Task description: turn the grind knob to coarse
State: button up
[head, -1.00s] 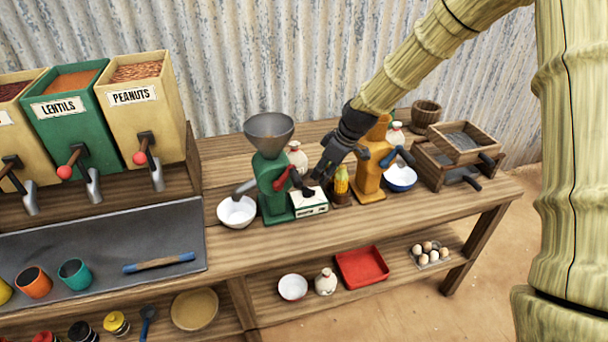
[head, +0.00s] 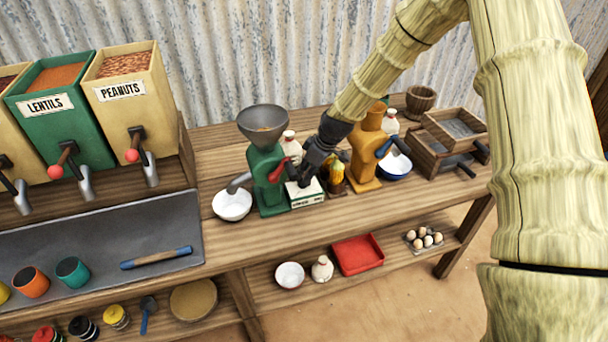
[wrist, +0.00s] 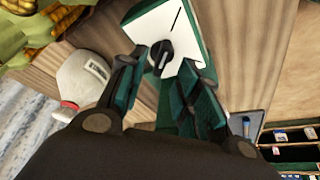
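The grind knob (wrist: 160,57) is a black knob on the white face of a small green-sided box (wrist: 183,62). In the head view that box (head: 307,197) stands at the foot of the green grinder (head: 268,180), and the knob is hidden behind my gripper. My gripper (wrist: 163,66) is open, with its two dark fingers on either side of the knob. I cannot tell whether a finger touches it. A black line (wrist: 177,19) is marked on the white face. The lettering on the box is too small to read.
An orange grinder (head: 366,160) and corn cobs (head: 337,178) stand close on the right. A white bowl (head: 232,205) is left of the green grinder. The bench front is clear.

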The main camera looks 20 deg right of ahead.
aim_at(303, 178)
jog(key=shift+p+x, duration=0.3)
jog(key=shift+x, duration=1.2)
grip_shut()
